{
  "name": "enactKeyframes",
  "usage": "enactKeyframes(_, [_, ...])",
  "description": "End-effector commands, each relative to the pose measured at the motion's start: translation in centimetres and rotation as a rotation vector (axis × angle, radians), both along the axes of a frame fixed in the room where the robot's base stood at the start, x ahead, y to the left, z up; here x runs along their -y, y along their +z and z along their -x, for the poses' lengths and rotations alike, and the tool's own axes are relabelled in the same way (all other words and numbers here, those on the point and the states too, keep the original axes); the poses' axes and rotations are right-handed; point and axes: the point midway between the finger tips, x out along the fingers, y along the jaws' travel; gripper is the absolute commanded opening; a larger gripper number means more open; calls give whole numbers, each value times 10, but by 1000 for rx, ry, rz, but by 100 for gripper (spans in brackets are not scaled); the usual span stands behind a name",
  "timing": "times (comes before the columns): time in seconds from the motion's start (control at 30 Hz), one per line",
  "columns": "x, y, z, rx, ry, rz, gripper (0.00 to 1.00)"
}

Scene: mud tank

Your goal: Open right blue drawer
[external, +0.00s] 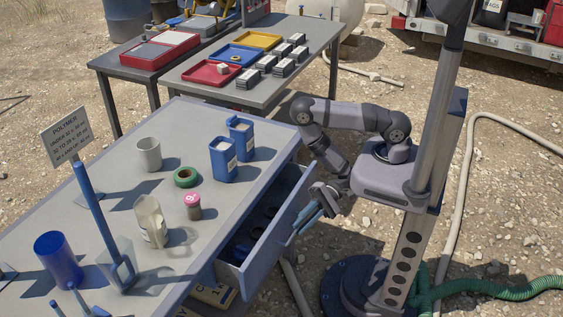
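The drawer (284,232) is on the right side of the grey-topped workbench (95,160). It is grey-blue and stands pulled out, with its dark inside showing. A few round dark items lie in it, too shaded to make out. My gripper (304,223) is at the outer face of the drawer's front panel, with its blue fingers pointing down and to the left. The fingers are beside or touching the panel; I cannot tell which. Whether they are closed on a handle is hidden at this size and angle.
Blue containers (223,160), a green tape roll (186,177), a brown jar (193,207), pale cups (149,154) and a sign (66,135) stand on the bench. A second table (190,75) with coloured trays is behind. A green hose (490,289) lies on gravel.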

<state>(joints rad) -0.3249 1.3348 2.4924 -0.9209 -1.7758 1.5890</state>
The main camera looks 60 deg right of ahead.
Motion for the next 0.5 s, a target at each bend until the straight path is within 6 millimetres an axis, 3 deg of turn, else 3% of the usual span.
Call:
enactKeyframes(0.2, [20, 5, 5, -2, -7, -1, 17])
enactKeyframes(0.5, [34, 9, 12, -1, -2, -2, 17])
